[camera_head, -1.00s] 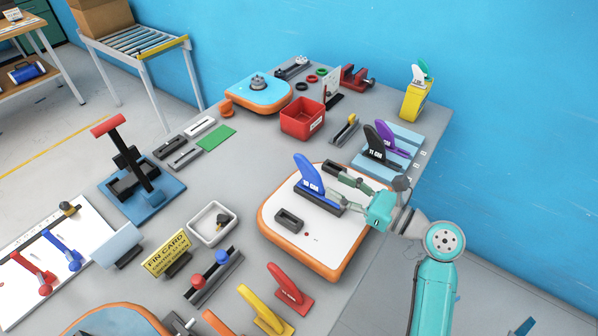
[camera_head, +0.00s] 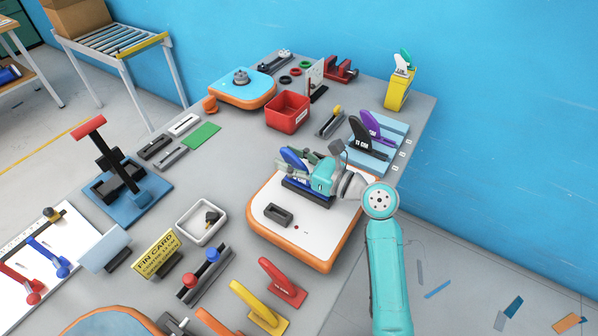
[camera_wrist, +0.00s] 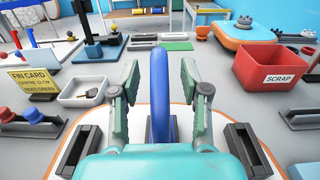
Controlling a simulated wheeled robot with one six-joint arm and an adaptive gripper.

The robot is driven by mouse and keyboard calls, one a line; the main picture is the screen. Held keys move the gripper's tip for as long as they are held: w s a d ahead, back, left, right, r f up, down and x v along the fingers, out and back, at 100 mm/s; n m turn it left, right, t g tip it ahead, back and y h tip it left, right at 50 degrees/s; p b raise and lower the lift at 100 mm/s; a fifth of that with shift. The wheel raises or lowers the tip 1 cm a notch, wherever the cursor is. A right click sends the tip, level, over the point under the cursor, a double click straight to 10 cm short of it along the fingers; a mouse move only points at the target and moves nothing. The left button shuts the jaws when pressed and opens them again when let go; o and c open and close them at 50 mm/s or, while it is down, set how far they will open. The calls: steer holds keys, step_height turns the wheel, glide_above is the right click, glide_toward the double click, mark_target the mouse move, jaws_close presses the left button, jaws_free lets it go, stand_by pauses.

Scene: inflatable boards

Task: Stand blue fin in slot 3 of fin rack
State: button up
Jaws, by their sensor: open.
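The blue fin (camera_head: 290,155) stands upright in a dark holder on a white board with an orange edge (camera_head: 308,259). My gripper (camera_head: 311,159) is open at the fin. In the wrist view the blue fin (camera_wrist: 160,88) stands between my two spread fingers, with a visible gap on each side. My arm and gripper hide part of the fin and its holder in the head view. The light-blue fin rack (camera_head: 391,123) lies behind and to the right, holding a black fin (camera_head: 361,137) and a purple fin (camera_head: 375,127). I cannot read its slot numbers.
A red scrap bin (camera_head: 287,112) stands behind the board. A yellow holder (camera_head: 398,93) stands beyond the rack. A red fin (camera_head: 281,280) and a yellow fin (camera_head: 257,303) stand in front of the board. A white tray (camera_head: 184,227) lies to its left.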

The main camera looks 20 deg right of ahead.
jaws_close()
stand_by(0.3)
